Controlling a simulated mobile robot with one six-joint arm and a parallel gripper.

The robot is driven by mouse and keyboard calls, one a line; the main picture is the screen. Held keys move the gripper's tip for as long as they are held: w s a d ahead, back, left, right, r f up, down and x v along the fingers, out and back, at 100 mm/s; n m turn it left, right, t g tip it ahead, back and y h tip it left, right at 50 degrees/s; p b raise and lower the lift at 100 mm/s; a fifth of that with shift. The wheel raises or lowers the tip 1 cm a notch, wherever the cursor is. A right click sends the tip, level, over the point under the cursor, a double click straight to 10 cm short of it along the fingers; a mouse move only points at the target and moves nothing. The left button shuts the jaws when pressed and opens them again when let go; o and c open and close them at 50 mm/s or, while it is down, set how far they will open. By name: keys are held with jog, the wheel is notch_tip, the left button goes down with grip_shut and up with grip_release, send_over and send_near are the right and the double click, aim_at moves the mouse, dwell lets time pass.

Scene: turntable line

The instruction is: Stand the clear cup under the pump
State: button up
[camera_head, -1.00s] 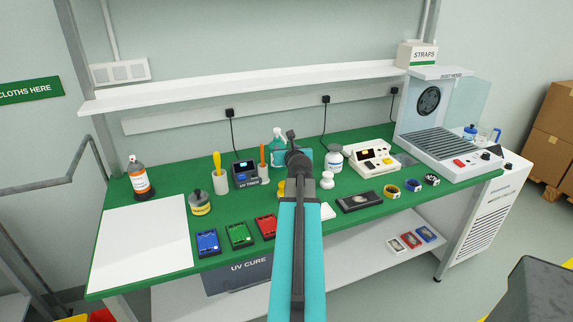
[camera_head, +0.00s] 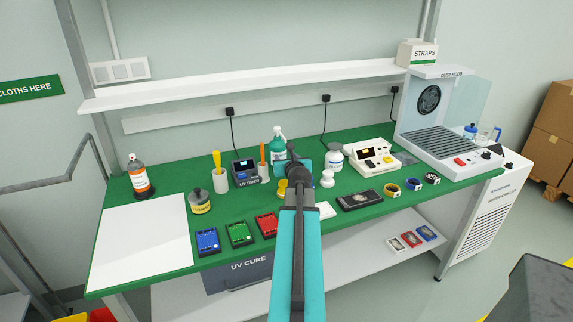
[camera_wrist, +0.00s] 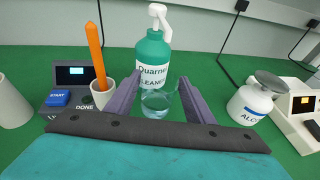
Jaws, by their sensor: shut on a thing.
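The clear cup (camera_wrist: 158,104) is see-through and sits between the fingers of my gripper (camera_wrist: 159,84) in the wrist view. My gripper is shut on it. The pump bottle (camera_wrist: 153,58), teal with a white label, stands just beyond the cup, and its white pump head (camera_wrist: 159,12) rises above. The cup covers the bottle's lower part. I cannot tell whether the cup touches the bench. In the head view the bottle (camera_head: 278,146) stands at the back of the green bench, just beyond the end of my arm, which hides the cup.
Left of the bottle are a white pot (camera_wrist: 103,93) holding an orange-handled tool and the UV timer (camera_wrist: 72,84). Right of it stands a white alcohol dispenser (camera_wrist: 250,104), with a cream instrument (camera_wrist: 298,112) beyond. Green bench top (camera_wrist: 205,76) is free between bottle and dispenser.

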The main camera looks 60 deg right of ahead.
jog(key=shift+f, duration=0.95)
jog(key=shift+f, duration=0.1)
jog(key=o, duration=1.1)
